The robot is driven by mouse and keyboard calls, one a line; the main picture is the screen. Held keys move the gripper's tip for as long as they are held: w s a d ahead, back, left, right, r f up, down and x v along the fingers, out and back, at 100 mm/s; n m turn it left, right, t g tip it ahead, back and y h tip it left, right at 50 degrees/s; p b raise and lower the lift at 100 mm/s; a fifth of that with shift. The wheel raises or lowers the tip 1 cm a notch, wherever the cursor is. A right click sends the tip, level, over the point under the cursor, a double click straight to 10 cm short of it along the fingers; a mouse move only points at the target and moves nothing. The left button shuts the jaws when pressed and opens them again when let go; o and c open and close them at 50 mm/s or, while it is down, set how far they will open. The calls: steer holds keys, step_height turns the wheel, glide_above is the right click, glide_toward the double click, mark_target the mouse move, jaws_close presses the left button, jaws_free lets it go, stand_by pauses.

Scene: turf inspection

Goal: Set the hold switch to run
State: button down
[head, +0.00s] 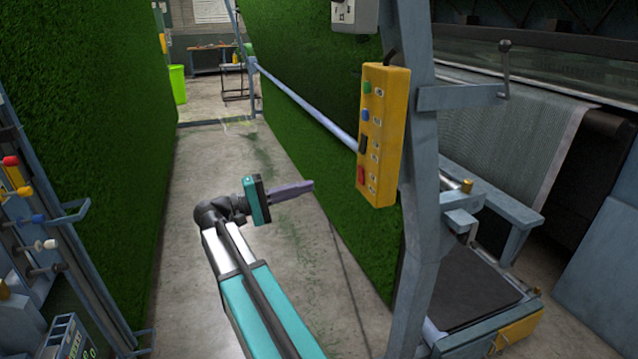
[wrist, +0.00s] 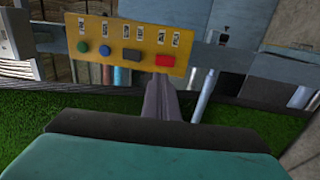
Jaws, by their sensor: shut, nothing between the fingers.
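A yellow control box (head: 385,135) hangs on the grey post. It carries a green button (head: 367,88), a blue button (head: 365,115), a black switch (head: 362,145) and a red switch (head: 360,176), each with a small label too small to read. I cannot tell which one is the hold switch. My gripper (head: 311,186) is shut and empty, left of the box's lower end and apart from it. In the wrist view the fingertips (wrist: 160,82) overlap the box's lower edge, close to the red switch (wrist: 165,61); the black switch (wrist: 131,54) is to their left.
The grey post (head: 418,200) stands right beside the box. A long rail (head: 305,108) runs behind it along a green turf wall (head: 300,60). Another turf wall (head: 85,130) and a tool rack (head: 35,220) stand at left. The concrete aisle (head: 215,160) between is free.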

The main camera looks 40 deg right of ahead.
steer(key=p, duration=0.4)
glide_toward(360, 172)
steer(key=x, duration=0.5)
steer(key=shift+r, duration=0.2)
steer(key=shift+s+d+p, duration=0.25)
steer(key=shift+d+p, duration=0.1)
steer(key=shift+d, duration=0.3)
steer(key=shift+s+d, duration=0.2)
steer(key=shift+d, duration=0.05)
steer(key=shift+w+a, duration=0.15)
steer(key=shift+a, duration=0.15)
